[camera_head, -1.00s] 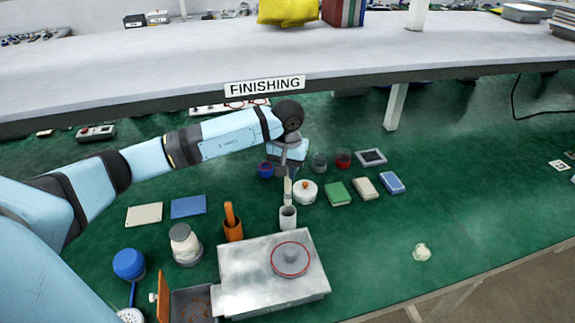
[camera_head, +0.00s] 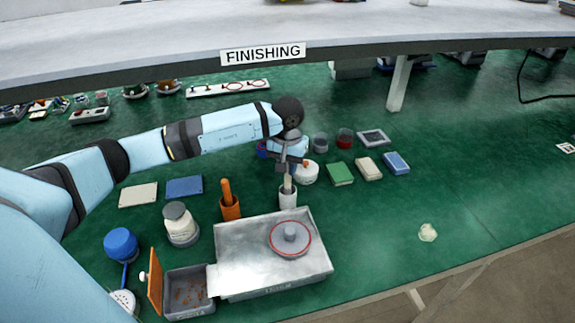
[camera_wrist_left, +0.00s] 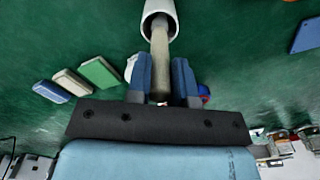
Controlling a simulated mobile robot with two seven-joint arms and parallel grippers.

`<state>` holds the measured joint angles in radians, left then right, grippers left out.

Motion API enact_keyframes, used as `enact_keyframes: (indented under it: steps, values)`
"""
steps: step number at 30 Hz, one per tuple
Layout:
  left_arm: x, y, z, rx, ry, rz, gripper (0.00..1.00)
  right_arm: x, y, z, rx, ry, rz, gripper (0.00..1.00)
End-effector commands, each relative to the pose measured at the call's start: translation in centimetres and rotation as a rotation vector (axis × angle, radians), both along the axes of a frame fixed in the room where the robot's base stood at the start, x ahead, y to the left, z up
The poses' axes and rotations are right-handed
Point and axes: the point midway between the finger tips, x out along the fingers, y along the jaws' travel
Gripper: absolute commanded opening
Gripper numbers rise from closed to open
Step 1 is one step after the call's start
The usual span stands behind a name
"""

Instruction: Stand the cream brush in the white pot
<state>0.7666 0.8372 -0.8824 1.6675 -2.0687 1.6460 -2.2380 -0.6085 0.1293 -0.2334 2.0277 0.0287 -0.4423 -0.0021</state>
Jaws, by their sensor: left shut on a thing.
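The cream brush (camera_head: 287,184) is upright with its lower end inside the mouth of the white pot (camera_head: 288,200). My left gripper (camera_head: 288,168) is above the pot and shut on the brush's upper part. In the left wrist view, the brush (camera_wrist_left: 159,55) runs from between the two blue fingers (camera_wrist_left: 160,85) into the white pot (camera_wrist_left: 158,12). How deep the brush reaches inside the pot is hidden. My right gripper is not in view.
A white lidded pot (camera_head: 308,173) is close behind right.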

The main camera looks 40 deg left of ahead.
Motion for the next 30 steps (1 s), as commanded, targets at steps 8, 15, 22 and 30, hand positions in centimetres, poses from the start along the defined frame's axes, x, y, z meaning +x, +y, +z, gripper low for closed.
enact_keyframes:
  steps: [8,15,22,30]
  values:
    - [0.0,0.0,-0.1,0.0,0.0,0.0,0.0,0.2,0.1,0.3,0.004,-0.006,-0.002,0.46]
    - [0.0,0.0,-0.1,0.0,0.0,0.0,0.51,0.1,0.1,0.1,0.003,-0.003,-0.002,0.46]
    - [0.0,0.0,0.0,0.0,0.0,0.0,0.51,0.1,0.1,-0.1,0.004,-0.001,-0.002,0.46]
    - [0.1,0.0,4.1,-0.001,-0.005,0.0,0.51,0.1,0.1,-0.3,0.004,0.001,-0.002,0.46]
